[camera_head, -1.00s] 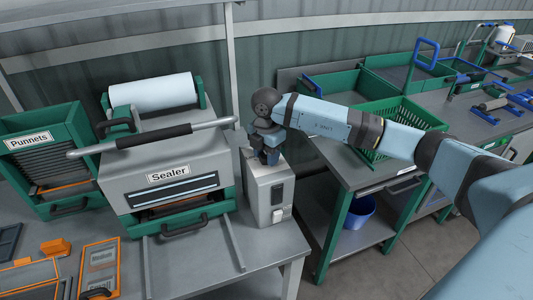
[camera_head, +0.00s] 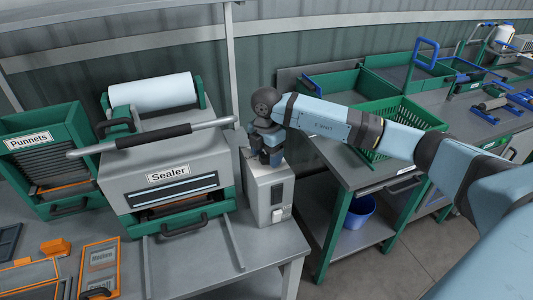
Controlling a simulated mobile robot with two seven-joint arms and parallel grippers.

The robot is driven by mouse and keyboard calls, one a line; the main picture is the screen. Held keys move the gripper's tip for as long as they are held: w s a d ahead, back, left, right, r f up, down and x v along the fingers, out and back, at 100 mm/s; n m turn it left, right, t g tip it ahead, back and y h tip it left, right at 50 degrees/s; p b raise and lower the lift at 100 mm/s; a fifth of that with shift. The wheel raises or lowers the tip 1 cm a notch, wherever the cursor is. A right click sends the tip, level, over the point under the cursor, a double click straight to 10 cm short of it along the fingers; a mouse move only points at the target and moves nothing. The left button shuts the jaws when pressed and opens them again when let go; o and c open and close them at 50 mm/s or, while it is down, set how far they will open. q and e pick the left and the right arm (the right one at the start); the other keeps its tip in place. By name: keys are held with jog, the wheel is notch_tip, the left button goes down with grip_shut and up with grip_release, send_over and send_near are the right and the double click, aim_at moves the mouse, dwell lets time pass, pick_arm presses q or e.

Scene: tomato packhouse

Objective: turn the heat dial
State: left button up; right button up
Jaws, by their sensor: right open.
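The sealer (camera_head: 165,183) stands on the bench at left centre, with a film roll on top and a long bar handle across its front. A grey control box (camera_head: 268,195) stands at its right side, with a dark panel and a white switch on its front. No heat dial can be made out; the gripper covers the top of the box. My right gripper (camera_head: 270,158) points down at the top of the box and is open. Whether it touches anything there I cannot tell. My left gripper is out of view.
A green punnets rack (camera_head: 45,160) stands left of the sealer. Orange-framed trays (camera_head: 99,268) lie at the front left. A second bench with a green basket (camera_head: 392,122) stands at right, with a blue bucket (camera_head: 358,212) below. A gap separates the benches.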

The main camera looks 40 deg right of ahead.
aim_at(267, 154)
notch_tip(267, 154, up, 14)
jog(key=b, duration=0.1)
dwell(0.4)
jog(key=shift+f, duration=0.15)
